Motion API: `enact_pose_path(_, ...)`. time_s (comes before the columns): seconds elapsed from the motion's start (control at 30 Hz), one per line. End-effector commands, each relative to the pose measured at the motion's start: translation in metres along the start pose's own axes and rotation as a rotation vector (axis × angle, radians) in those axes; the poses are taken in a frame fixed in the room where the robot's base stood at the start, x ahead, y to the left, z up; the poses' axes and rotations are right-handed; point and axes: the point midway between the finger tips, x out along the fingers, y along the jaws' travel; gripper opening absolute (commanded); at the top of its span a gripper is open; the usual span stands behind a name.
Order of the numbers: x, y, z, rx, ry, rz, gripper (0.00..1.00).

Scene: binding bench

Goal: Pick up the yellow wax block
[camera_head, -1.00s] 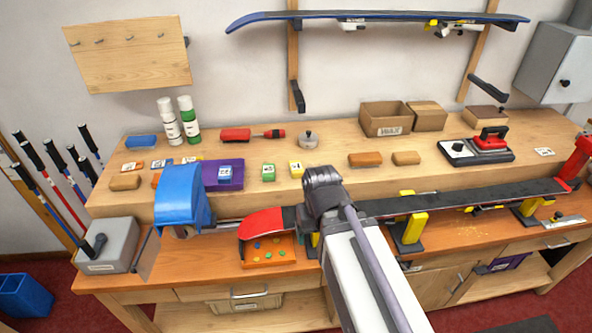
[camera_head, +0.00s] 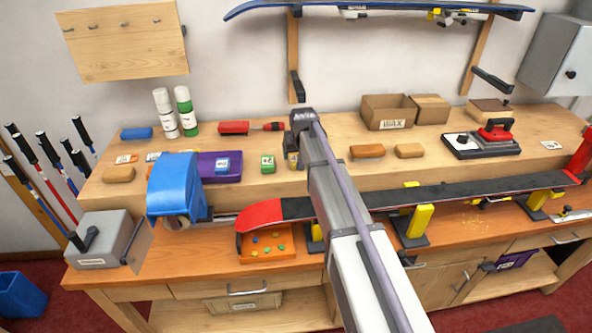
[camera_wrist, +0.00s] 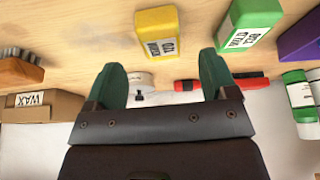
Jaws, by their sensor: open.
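The yellow wax block (camera_wrist: 157,32) lies on the raised wooden shelf of the bench, its white label showing in the wrist view. It is beyond my fingertips and roughly between their lines, with a gap left to it. My gripper (camera_wrist: 161,62) is open and empty, its two green fingers apart. In the head view my gripper (camera_head: 291,152) is over the block's place and hides most of it.
A green block (camera_wrist: 248,25) lies beside the yellow one, with a purple tray (camera_head: 220,168) farther left. A ski (camera_head: 430,199) runs along the bench front.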

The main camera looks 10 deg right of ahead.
Motion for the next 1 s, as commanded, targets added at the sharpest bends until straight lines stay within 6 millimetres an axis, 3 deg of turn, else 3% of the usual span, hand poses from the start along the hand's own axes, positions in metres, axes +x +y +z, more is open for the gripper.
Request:
enact_pose_path(0.03,0.011,0.0,0.002,0.0,0.0,0.0,0.79)
enact_pose_path(0.17,0.01,0.0,0.001,0.0,-0.001,0.0,0.79)
enact_pose_path(0.43,0.06,0.0,0.001,0.0,-0.001,0.0,0.79)
enact_pose_path(0.67,0.058,0.0,-0.001,0.0,-0.002,0.0,0.79)
enact_pose_path(1.0,0.058,0.0,-0.001,0.0,-0.001,0.0,0.48)
